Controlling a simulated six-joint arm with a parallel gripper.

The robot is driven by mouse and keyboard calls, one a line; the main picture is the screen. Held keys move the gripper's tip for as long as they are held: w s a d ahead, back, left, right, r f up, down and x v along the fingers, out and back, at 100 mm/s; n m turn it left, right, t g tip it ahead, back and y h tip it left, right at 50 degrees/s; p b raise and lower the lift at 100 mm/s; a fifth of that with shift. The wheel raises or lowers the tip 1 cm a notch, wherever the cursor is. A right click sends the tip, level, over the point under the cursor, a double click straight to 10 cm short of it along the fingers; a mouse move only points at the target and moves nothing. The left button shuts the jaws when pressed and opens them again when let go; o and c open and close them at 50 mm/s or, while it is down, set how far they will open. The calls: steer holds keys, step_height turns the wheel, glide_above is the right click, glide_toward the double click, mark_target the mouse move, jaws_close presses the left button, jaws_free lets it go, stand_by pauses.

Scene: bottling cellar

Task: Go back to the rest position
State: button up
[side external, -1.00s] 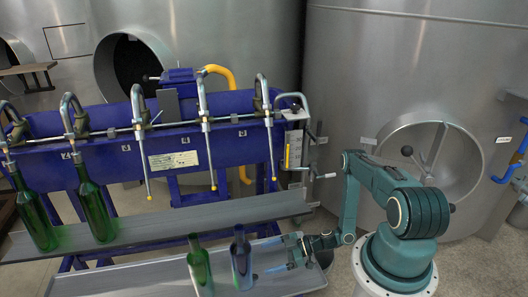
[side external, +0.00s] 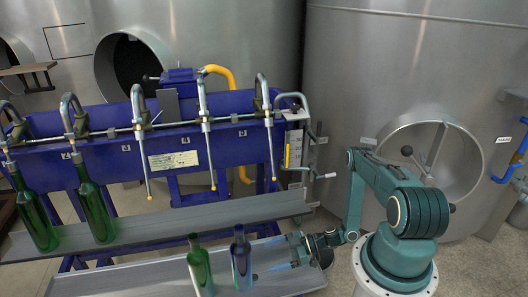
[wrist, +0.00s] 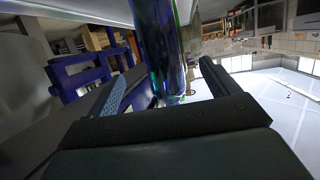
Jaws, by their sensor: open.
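My gripper (side external: 288,255) is open and empty at the right part of the lower tray (side external: 110,283). A dark blue bottle (side external: 240,263) stands upright on this tray, just left of my fingertips, with a gap between them in the side view. In the wrist view my two open fingers (wrist: 162,85) show at left and right. The blue bottle (wrist: 164,45) appears beyond and between them, its upper part out of frame. A green bottle (side external: 200,270) stands left of the blue one on the same tray.
Two green bottles (side external: 97,212) (side external: 35,215) stand on the upper shelf (side external: 190,220) under the filling spouts at left. The blue filling machine (side external: 230,142) with hanging spouts is behind the trays. A large steel tank (side external: 400,60) stands behind my arm.

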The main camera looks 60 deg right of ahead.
steer(key=w+a+r+m+g+h, duration=0.1)
steer(key=a+r+g, duration=0.15)
steer(key=r, duration=0.85)
steer(key=w+a+r+m+g, duration=0.15)
steer(key=r+g, duration=0.25)
steer(key=r, duration=0.6)
steer(key=w+a+r+m+g+h, duration=0.1)
steer(key=w+r+g, duration=0.15)
steer(key=r, duration=0.85)
steer(key=s+a+r+h, duration=0.4)
steer(key=s+r, duration=0.3)
steer(key=r, duration=0.6)
steer(key=s+r+m+t+h, duration=0.1)
steer(key=s+r+m, duration=0.1)
steer(key=s, duration=0.4)
steer(key=s+a+r+m+t+h, duration=0.1)
steer(key=s+r+m+t, duration=0.1)
steer(key=s+r, duration=0.3)
steer(key=shift+s+r+h, duration=0.15)
steer(key=shift+s+h, duration=0.25)
steer(key=shift+s, duration=0.55)
